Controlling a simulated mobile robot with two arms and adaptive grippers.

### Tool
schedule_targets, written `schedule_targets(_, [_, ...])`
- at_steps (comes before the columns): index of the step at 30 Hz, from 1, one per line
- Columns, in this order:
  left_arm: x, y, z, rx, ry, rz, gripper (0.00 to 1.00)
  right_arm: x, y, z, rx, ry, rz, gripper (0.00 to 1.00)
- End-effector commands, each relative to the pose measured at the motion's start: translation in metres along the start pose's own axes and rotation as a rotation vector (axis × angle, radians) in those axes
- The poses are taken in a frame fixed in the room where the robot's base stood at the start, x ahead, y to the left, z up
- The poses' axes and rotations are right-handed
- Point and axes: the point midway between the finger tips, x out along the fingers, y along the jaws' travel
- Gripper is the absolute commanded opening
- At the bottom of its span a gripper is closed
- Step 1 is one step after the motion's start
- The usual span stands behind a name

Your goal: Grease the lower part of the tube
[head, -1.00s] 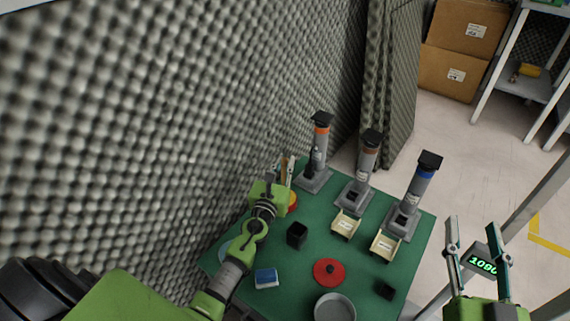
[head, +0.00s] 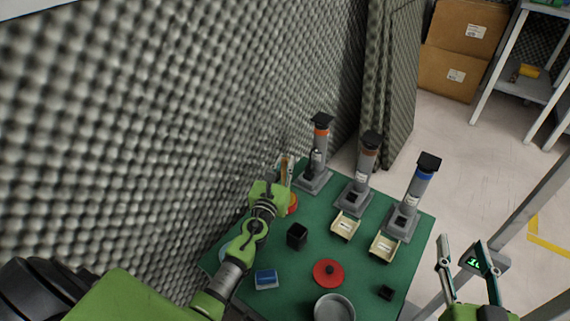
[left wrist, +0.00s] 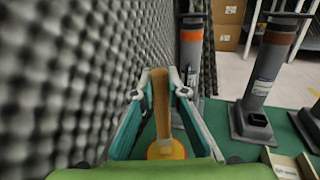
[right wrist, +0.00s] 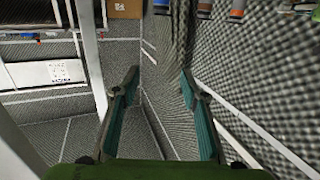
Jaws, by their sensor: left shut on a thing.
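My left gripper (head: 284,172) is shut on a flat wooden stick (left wrist: 160,100), which stands roughly upright between its fingers. An orange-yellow round pot (left wrist: 165,149) is just beyond the stick's lower end; it also shows in the head view (head: 293,203), partly behind the gripper. I cannot tell whether the stick touches it. Three grey tubes with dark caps stand in holders: one with an orange band (head: 320,145), one with a brown band (head: 366,160) and one with a blue band (head: 420,185). My right gripper (head: 459,240) is open and empty, off the table's right side.
The green table (head: 300,265) also bears a black box (head: 297,235), two cream bins (head: 345,226), a red lid (head: 328,272), a grey round dish (head: 334,308) and a blue-white block (head: 266,279). A foam wall (head: 160,130) runs close along the left.

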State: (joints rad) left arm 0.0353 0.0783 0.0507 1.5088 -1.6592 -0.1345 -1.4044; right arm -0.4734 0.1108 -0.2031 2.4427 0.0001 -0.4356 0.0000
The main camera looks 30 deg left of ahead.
Motion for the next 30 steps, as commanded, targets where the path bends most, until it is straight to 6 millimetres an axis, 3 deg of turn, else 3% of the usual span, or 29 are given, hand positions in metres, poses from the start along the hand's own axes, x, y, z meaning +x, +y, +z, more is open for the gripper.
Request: schedule_targets(30, [0.0, 0.0, 0.017, 0.0, -0.001, 0.0, 0.0, -0.026, 0.01, 0.078, -0.003, -0.378, 0.022, 0.4])
